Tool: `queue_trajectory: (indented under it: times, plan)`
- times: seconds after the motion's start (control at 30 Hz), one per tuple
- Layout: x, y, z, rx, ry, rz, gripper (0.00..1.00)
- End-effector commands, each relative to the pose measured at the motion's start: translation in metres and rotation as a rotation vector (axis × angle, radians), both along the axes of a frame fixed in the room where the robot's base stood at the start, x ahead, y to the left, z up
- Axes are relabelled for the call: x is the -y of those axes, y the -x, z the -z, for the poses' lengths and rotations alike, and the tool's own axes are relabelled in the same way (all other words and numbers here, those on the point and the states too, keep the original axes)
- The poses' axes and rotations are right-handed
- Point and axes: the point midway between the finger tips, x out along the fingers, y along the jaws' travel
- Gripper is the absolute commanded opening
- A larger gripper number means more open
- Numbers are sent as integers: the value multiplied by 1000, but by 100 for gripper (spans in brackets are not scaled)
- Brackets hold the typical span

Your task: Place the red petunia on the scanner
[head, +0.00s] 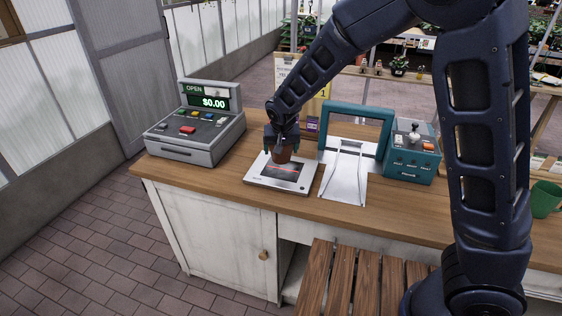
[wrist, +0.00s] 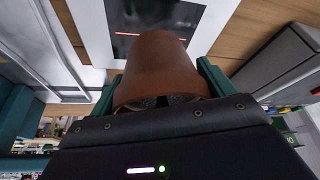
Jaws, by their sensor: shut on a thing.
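My gripper (head: 282,145) is shut on a brown terracotta pot, which I take to be the red petunia's pot (head: 281,156). The pot also shows in the wrist view (wrist: 160,68), between the green fingers (wrist: 160,85). No red bloom shows in either view. The scanner (head: 262,182) is a flat white plate with a dark window and a red line, lying on the wooden counter. It also shows in the wrist view (wrist: 205,30). The pot is over the scanner's back part; I cannot tell whether it touches it.
A grey cash register (head: 195,135) reading $0.00 stands left of the scanner. A teal frame with a white bag (head: 343,175) stands close on the right, then a teal card machine (head: 411,160) and a green mug (head: 546,199). The counter's front edge (head: 225,190) is clear.

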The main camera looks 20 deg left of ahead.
Motion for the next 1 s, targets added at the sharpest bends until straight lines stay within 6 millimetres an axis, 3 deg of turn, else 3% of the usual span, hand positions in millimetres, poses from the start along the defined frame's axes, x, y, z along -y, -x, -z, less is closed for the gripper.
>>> queue_trajectory:
  times: [0.27, 0.6, 1.0]
  plan:
    - [-1, 0, 16, 0, -1, 1, 50]
    - [-1, 0, 54, 0, -1, 0, 50]
    - [-1, 0, 58, 0, -1, 1, 50]
